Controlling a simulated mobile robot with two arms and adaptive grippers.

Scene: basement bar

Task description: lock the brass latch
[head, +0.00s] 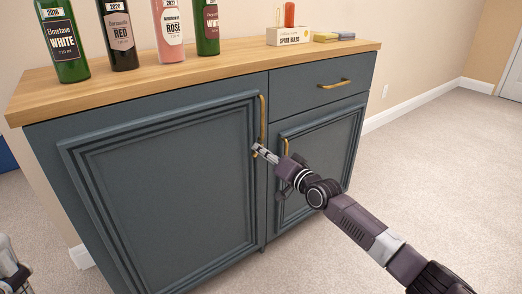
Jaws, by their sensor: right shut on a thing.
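The blue-grey cabinet (165,175) has a large left door with a tall brass handle (262,112) near its right edge. My right gripper (257,150) is at the seam beside that door, just below the lower end of the handle. Its fingers are shut on a small brass piece, which looks like the brass latch (254,147). The fingers cover most of the latch, so its angle cannot be told. Both doors look closed. Of my left arm only a part shows at the lower left corner; its gripper is not visible.
A smaller right door has a brass handle (286,147), close to my right gripper. A closed drawer above it has a brass handle (335,84). Several bottles, including a white wine bottle (62,42), stand on the wooden top (215,60) beside a small box (289,36). Carpet at right is clear.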

